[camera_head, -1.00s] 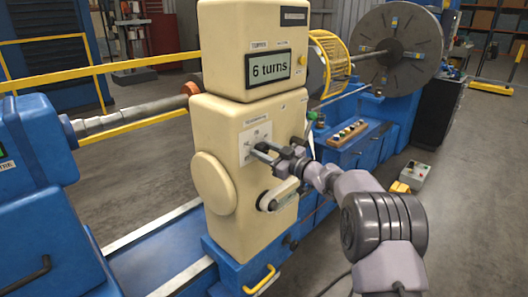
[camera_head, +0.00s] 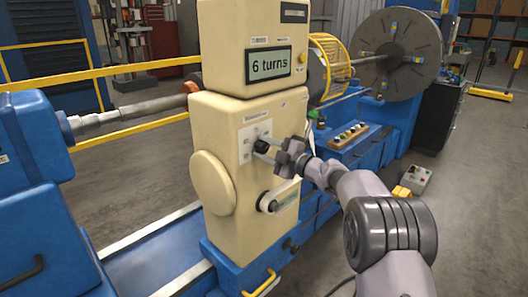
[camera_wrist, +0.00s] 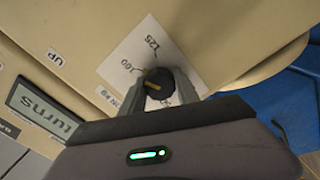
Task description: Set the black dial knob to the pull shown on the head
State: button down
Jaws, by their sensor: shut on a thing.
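The black dial knob (camera_head: 263,145) sits on a white scale plate (camera_head: 246,146) on the front of the cream head (camera_head: 228,115). In the wrist view the knob (camera_wrist: 158,82) carries a tan pointer line, and the plate (camera_wrist: 122,58) shows 100 and 125. Which mark the pointer meets is unclear. The head's display (camera_head: 268,65) reads "6 turns"; part of it also shows in the wrist view (camera_wrist: 42,110). My gripper (camera_wrist: 158,92) is shut on the knob, one finger on each side. It reaches the knob from the right in the head view (camera_head: 268,151).
A yellow handle (camera_head: 262,281) is at the base. Open floor lies at the right.

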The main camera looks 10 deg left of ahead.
jog(key=shift+n, duration=0.6)
jog(key=c, duration=0.9)
grip_release()
jog(key=shift+d, duration=0.1)
jog(key=p+v, duration=0.2)
jog(key=v, duration=1.5)
jog(key=shift+s, duration=0.2)
jog(key=shift+d, duration=0.1)
